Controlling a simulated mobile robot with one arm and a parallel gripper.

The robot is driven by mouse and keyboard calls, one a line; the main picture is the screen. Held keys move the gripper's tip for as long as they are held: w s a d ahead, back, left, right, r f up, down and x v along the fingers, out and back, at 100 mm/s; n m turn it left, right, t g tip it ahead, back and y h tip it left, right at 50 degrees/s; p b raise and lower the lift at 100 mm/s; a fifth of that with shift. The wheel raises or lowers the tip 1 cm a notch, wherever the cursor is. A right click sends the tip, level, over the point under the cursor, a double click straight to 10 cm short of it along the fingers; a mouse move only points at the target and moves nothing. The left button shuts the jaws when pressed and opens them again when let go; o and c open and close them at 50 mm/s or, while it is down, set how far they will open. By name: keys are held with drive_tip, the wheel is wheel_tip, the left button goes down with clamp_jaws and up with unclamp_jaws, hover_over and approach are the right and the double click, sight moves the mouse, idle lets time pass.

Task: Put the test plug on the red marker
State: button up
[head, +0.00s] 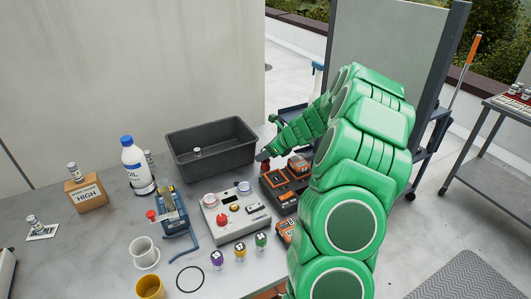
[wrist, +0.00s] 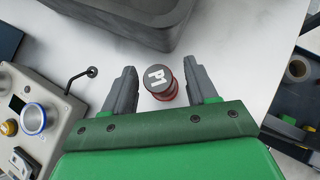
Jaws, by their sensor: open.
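A short round piece with a dark top lettered P1 (wrist: 160,78) and red sides stands upright on the table in the wrist view; it looks like the test plug. It lies between the two fingers of my gripper (wrist: 158,88), which is open, with a gap visible on each side. In the head view my gripper (head: 264,156) is low over the table beside the grey bin, with a bit of red just below it. I cannot make out a separate red marker.
The dark grey bin (head: 212,147) stands just left of my gripper. A grey control box (head: 236,214) and a black-orange charger (head: 283,183) are close in front. Purple, yellow and green-banded pieces (head: 239,252) stand near the front edge. A white bottle (head: 134,160) stands left.

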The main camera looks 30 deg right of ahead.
drive_tip(key=v, duration=1.2)
drive_tip(key=s+a+r+n+g, duration=0.35)
drive_tip(key=s+a+n, duration=0.35)
drive_tip(key=a, duration=0.6)
drive_tip(key=s+a+r+n+g, duration=0.2)
drive_tip(key=s+a+r+n, duration=0.2)
drive_tip(key=s+a+n, duration=0.65)
drive_tip(key=s+a+n+g+h, duration=0.2)
drive_tip(key=s+n, duration=0.4)
drive_tip(key=s, duration=0.6)
drive_tip(key=s+a+n+g+h, duration=0.1)
drive_tip(key=s+a+n+h, duration=0.2)
drive_tip(key=s, duration=0.9)
drive_tip(key=n, duration=0.2)
drive_tip(key=shift+s+a+n+g, duration=0.25)
drive_tip(key=shift+a+n+g, duration=0.05)
drive_tip(key=shift+n+g, duration=0.05)
drive_tip(key=shift+f, duration=0.1)
